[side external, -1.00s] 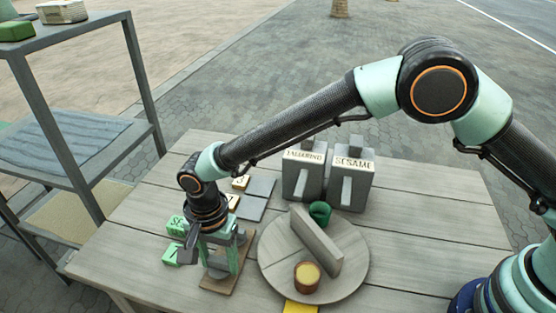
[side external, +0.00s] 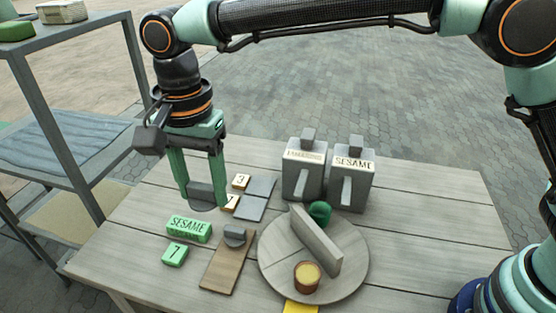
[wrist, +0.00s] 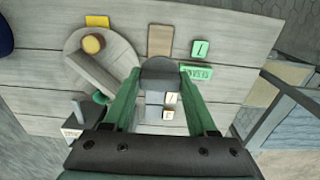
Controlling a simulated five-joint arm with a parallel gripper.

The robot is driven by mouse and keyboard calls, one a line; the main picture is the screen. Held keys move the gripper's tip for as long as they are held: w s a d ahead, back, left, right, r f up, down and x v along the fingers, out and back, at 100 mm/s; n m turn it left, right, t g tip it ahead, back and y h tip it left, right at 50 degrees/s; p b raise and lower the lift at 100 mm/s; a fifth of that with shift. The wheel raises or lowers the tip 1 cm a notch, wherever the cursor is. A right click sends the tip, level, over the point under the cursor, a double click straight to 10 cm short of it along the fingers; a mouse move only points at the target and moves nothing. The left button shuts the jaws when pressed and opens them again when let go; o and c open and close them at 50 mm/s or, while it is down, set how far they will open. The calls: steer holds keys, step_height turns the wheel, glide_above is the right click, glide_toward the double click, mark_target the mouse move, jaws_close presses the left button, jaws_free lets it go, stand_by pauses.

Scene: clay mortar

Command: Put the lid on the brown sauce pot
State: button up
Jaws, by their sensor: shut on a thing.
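My gripper (side external: 200,190) is shut on a dark grey round lid (side external: 202,196) and holds it in the air, left of the number tiles. The lid (wrist: 160,73) shows between the fingers in the wrist view. The brown sauce pot (side external: 307,283), open with yellow content, stands on the round grey tray (side external: 350,283), in front of an upright slanted divider (side external: 318,243). The pot also shows in the wrist view (wrist: 93,44). A green pot (side external: 320,212) stands behind the divider. Another grey knobbed piece (side external: 235,236) sits on a brown board (side external: 226,270).
Two grey boxes, one marked SESAME (side external: 352,188), stand behind the tray. Green blocks, SESAME (side external: 188,228) and 7 (side external: 174,254), lie left of the board. Small number tiles and grey plates (side external: 250,208) lie behind it. A metal shelf (side external: 80,150) stands left of the table.

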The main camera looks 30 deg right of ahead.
steer(key=s+d+f+n, duration=0.3)
steer(key=s+d+f, duration=0.75)
steer(key=d, duration=0.25)
glide_above(306, 282)
steer(key=shift+f, duration=1.8)
steer(key=shift+f, duration=0.45)
steer(key=o, duration=1.5)
steer(key=shift+r, duration=3.5)
steer(key=shift+r, duration=0.15)
